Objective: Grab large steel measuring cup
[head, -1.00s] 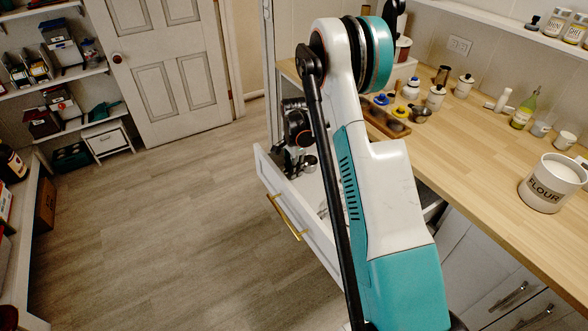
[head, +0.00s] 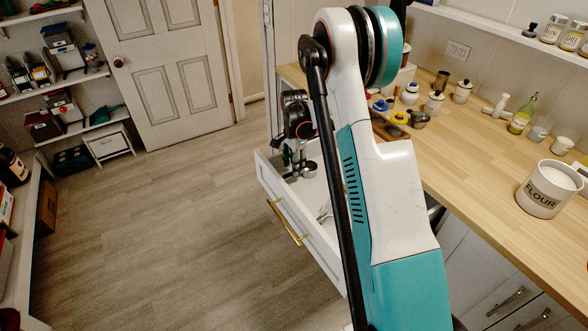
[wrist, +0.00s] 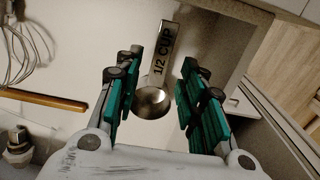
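A steel measuring cup (wrist: 152,104) with a handle marked "1/2 CUP" lies in the open white drawer (head: 318,235). In the wrist view its round bowl and part of its handle show between the fingers of my gripper (wrist: 161,60). The fingers, with green pads, are spread apart, with visible gaps on both sides of the cup. In the head view my gripper (head: 293,155) points down into the drawer, with a steel cup bowl (head: 309,170) just to its right. Whether this bowl belongs to the marked cup is hard to tell.
A wire whisk (wrist: 28,45) lies at the left in the wrist view, near a thin wooden bar (wrist: 45,98). The wooden counter (head: 480,155) at the right holds jars and a flour canister (head: 548,190). The floor is clear.

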